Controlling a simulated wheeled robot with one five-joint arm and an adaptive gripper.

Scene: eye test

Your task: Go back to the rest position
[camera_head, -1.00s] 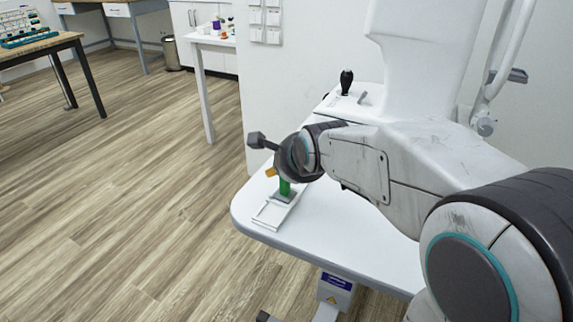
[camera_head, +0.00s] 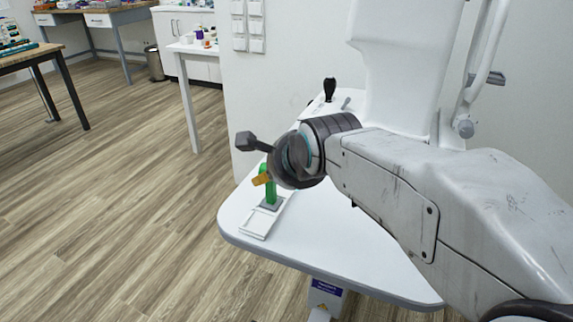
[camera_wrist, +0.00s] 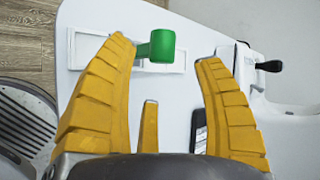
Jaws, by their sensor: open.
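My gripper (camera_wrist: 166,52) has yellow ribbed fingers, spread wide apart in the wrist view. A green upright piece (camera_wrist: 160,44) shows between the fingertips, close to the left one; I cannot tell whether they touch. The rest of the gripper is hidden behind my wrist.
A black joystick (camera_head: 330,88) stands on the table's far part, with a white column (camera_head: 395,80) beside it. A wall (camera_head: 285,55) stands behind. Open wooden floor (camera_head: 120,200) lies left, with a white side table (camera_head: 190,95) farther back.

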